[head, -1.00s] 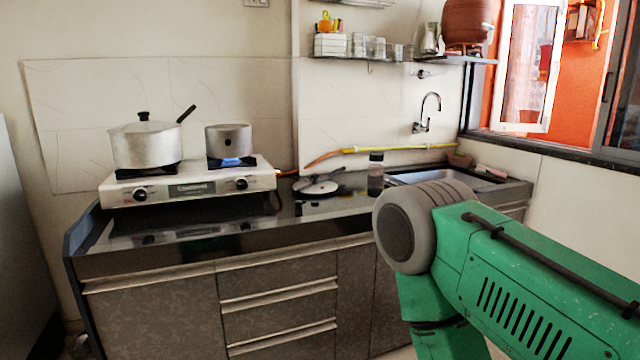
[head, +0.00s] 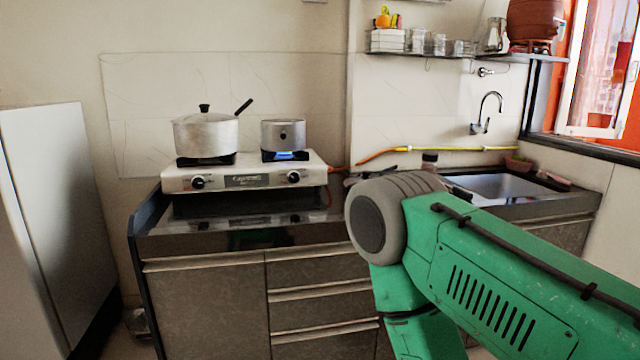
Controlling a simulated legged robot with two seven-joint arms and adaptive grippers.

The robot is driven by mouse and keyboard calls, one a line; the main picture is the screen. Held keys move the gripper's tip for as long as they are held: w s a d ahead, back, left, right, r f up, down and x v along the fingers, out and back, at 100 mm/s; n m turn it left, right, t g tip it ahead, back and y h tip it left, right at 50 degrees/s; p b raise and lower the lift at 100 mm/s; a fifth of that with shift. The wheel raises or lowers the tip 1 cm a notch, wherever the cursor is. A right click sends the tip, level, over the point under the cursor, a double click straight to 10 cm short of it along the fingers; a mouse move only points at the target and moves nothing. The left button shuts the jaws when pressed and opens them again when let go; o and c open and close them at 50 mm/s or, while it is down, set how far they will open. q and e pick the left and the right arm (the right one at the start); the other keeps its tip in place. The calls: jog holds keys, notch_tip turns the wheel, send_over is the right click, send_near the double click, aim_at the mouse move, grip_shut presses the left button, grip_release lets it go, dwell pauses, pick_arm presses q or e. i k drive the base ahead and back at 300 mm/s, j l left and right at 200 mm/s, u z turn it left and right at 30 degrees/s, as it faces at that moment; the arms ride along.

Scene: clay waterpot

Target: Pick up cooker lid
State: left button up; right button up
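A flat lid-like thing with dark parts, seen earlier on the counter right of the stove, is now mostly hidden behind my green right arm. Only a dark bit (head: 357,179) of what may be it shows beside the arm. A large silver pot (head: 206,138) with its own lid (head: 204,116) and black knob stands on the left burner. A smaller silver pot (head: 283,135) stands on the right burner over a blue flame. Neither gripper is in view; only part of my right arm shows.
The white stove (head: 245,180) stands on the dark counter (head: 200,240). The sink (head: 497,186) is at right and a grey-white cabinet (head: 45,200) at left. The counter front left of the stove is bare.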

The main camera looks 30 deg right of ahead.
aim_at(365, 174)
jog(key=l+u, duration=0.35)
jog(key=l, duration=0.25)
jog(key=l+u, duration=0.35)
jog(key=l, duration=0.2)
jog(key=k+l+u, duration=0.1)
jog(key=l+u, duration=0.25)
jog(key=l, duration=0.25)
